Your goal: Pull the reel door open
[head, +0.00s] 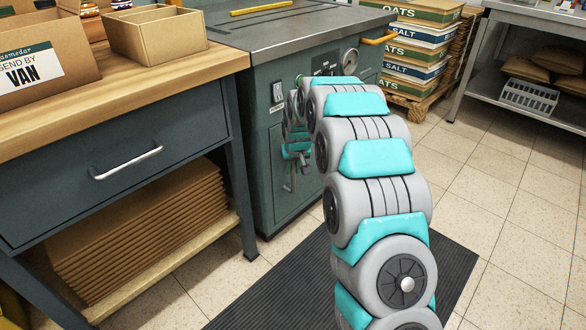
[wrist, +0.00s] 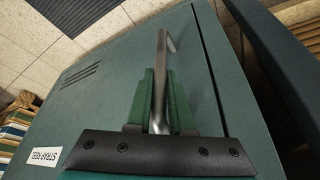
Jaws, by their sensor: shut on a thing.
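The reel door (wrist: 110,75) is a dark green panel on the front of the green machine cabinet (head: 260,130). It has a white label, upside down in the wrist view, and a row of vent slots. The door looks flush with its frame, with only a thin seam along its edge. Its metal bar handle (wrist: 162,48) stands out from the panel. My gripper (wrist: 160,88) has its green fingers on both sides of the handle and is shut on it. In the head view my arm hides much of the door, and the gripper (head: 293,152) shows only partly beside it.
A wooden-topped bench (head: 215,62) with a drawer and stacked flat cardboard stands close on the left. A dark ribbed mat (head: 290,290) lies before the cabinet. Tiled floor at right is clear.

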